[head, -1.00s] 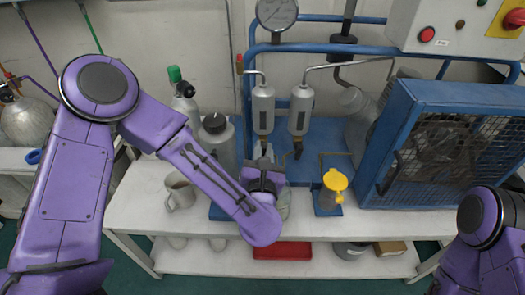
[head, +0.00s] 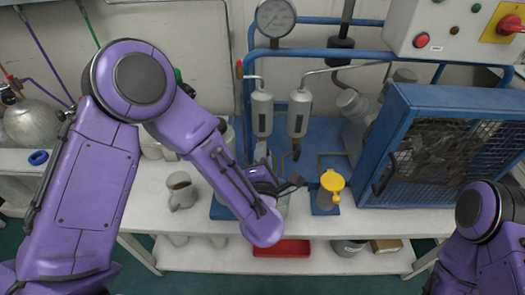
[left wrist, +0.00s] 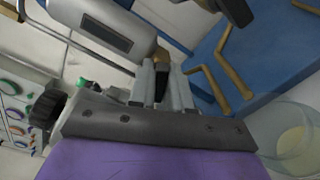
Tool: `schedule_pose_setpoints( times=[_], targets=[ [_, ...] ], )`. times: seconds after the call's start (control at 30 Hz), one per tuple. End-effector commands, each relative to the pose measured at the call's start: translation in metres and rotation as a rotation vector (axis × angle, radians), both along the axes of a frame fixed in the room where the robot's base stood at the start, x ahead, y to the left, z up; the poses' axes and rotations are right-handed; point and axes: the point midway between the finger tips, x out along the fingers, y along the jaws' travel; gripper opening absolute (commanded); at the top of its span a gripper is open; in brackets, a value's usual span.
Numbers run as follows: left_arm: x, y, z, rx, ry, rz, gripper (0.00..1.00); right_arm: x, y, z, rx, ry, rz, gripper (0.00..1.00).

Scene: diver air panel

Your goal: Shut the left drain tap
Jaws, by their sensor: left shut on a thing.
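Two grey cylinders hang side by side on the blue panel in the head view, the left one (head: 262,114) and the right one (head: 298,114). The left drain tap is below the left cylinder, mostly hidden by my left gripper (head: 263,156). In the left wrist view its brass body and dark lever (left wrist: 161,82) show between the grey fingers of my left gripper (left wrist: 163,76), which is shut on it. The right drain tap (head: 297,152) hangs free beside it. My right arm shows at the lower right, but its gripper is out of view.
A yellow-topped jar (head: 332,190) stands right of my left gripper. A clear cup (left wrist: 295,138) is close by in the left wrist view. A mug (head: 181,190) stands on the white bench at left. A blue mesh-guarded machine (head: 440,150) fills the right side.

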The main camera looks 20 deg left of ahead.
Motion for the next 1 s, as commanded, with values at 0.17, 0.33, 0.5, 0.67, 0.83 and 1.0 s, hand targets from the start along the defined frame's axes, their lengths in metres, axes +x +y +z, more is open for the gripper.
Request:
schedule_pose_setpoints(
  times=[0.17, 0.33, 0.5, 0.67, 0.83, 1.0],
  targets=[
    [0.000, -0.001, 0.001, 0.144, 0.041, -0.003, 0.00, 0.000, 0.000, 0.008, 0.000, 0.000, 0.000, 0.39],
    [0.000, -0.001, 0.000, 0.257, 0.075, -0.003, 0.00, 0.000, 0.000, 0.012, 0.000, 0.000, 0.000, 0.39],
    [0.000, -0.001, -0.001, 0.337, 0.098, -0.003, 0.00, 0.000, 0.000, 0.015, 0.000, 0.000, 0.000, 0.39],
    [0.000, -0.001, -0.002, 0.383, 0.111, -0.003, 0.00, 0.000, 0.000, 0.017, 0.000, 0.000, 0.000, 0.39],
    [0.000, -0.001, -0.002, 0.406, 0.118, -0.002, 0.00, 0.000, 0.000, 0.018, 0.000, 0.000, 0.000, 0.39],
    [0.000, -0.001, -0.003, 0.411, 0.121, -0.002, 0.00, 0.000, 0.000, 0.018, 0.000, 0.000, 0.000, 0.39]
  ],
)
